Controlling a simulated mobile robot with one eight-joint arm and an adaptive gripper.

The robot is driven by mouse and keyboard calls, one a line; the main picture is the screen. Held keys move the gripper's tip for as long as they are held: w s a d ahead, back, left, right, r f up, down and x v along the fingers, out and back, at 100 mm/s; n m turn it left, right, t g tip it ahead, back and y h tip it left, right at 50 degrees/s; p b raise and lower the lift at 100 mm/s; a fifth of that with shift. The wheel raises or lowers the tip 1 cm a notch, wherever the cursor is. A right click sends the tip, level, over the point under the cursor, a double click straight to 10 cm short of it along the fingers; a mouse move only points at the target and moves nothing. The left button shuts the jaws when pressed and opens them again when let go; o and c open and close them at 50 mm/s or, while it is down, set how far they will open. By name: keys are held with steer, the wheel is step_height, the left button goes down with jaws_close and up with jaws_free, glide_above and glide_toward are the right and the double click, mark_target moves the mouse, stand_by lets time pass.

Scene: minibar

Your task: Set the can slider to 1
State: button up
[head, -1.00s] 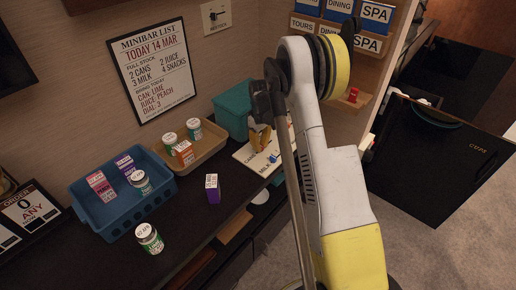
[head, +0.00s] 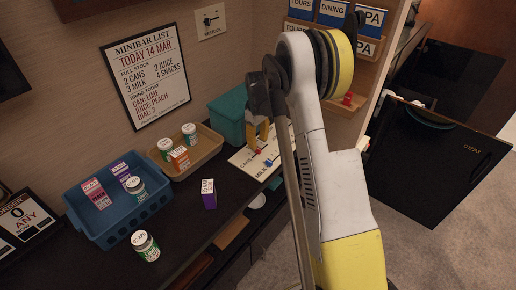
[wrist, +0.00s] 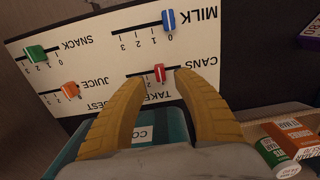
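The slider board (wrist: 75,45) is cream with CANS, MILK, JUICE and SNACK tracks; it appears upside down in the wrist view and lies on the counter in the head view (head: 243,158). The red CANS knob (wrist: 160,73) sits part-way along its track; the number at it is not clearly readable. It also shows in the head view (head: 258,152). My gripper (wrist: 160,77) is open and empty, its yellow fingers on either side of the red knob in the wrist view, apart from it. In the head view my gripper (head: 257,130) is above the board.
The blue MILK knob (wrist: 169,20) is at 0. The orange JUICE knob (wrist: 70,90) and green SNACK knob (wrist: 36,54) are off to the left. A teal box (head: 229,118), a tan tray (head: 205,150) and a blue basket (head: 105,225) stand nearby.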

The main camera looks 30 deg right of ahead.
mark_target(258, 149)
step_height(258, 149, up, 8)
stand_by(0.6)
